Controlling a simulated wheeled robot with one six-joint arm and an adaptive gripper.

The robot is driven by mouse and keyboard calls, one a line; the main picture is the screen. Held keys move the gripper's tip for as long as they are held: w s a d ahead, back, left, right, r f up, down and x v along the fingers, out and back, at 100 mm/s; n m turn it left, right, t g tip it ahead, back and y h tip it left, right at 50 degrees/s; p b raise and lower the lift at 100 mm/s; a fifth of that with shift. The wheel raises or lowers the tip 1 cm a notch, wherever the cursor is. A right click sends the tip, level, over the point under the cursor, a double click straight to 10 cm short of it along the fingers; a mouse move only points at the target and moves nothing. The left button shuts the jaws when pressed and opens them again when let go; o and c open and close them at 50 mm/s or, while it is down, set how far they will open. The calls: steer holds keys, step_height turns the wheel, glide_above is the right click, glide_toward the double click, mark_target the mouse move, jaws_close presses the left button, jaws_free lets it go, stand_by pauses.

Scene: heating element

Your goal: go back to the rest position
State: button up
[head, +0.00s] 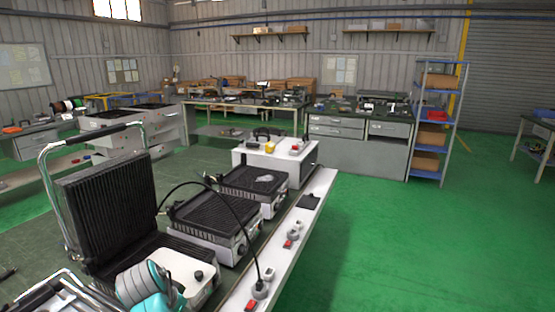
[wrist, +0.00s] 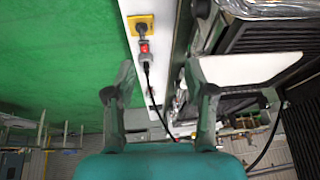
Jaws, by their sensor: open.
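My gripper (wrist: 158,78) is open in the wrist view, its two dark fingers spread apart with nothing between them. A white strip with a red switch and a grey plug (wrist: 146,56) shows beyond the fingers. In the head view a teal and grey part of my arm is at the bottom edge, in front of the contact grill; the fingertips cannot be made out there. The contact grill (head: 110,205) stands with its ribbed lid raised. Two more ribbed heating units, a middle one (head: 205,216) and a far one (head: 252,183), stand behind it in a row.
A white box (head: 290,165) stands at the bench's far end. The bench's white edge strip (head: 318,190) carries sockets, red switches and a black cable (head: 240,215). Green floor (head: 430,240) is clear to the right. A blue shelf rack (head: 440,115) stands farther back.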

steer(key=d+f+n, duration=0.1)
steer(key=d+f, duration=0.7)
steer(key=f, duration=0.4)
steer(key=s+d+f+n+t+y, duration=0.1)
steer(key=s+d+f+t, duration=0.1)
steer(key=s+d+f, duration=0.65)
steer(key=s+d+f+n+t+y, duration=0.15)
steer(key=s+d+f, duration=0.35)
steer(key=s+d, duration=0.6)
steer(key=s+d+r+t, duration=0.1)
steer(key=s+d+r, duration=0.1)
steer(key=s+d, duration=0.4)
steer(key=s+d+r+t, duration=0.25)
steer(key=s+d, duration=0.25)
steer(key=s, duration=0.3)
steer(key=s+d+r+t+h, duration=0.1)
steer(key=s+d+r, duration=0.3)
steer(key=s+r, duration=1.1)
step_height(320, 180, up, 4)
steer(key=shift+f+n+t+h, duration=0.25)
steer(key=shift+n+t+h, duration=0.15)
steer(key=shift+t, duration=0.5)
steer(key=shift+s+d, duration=0.1)
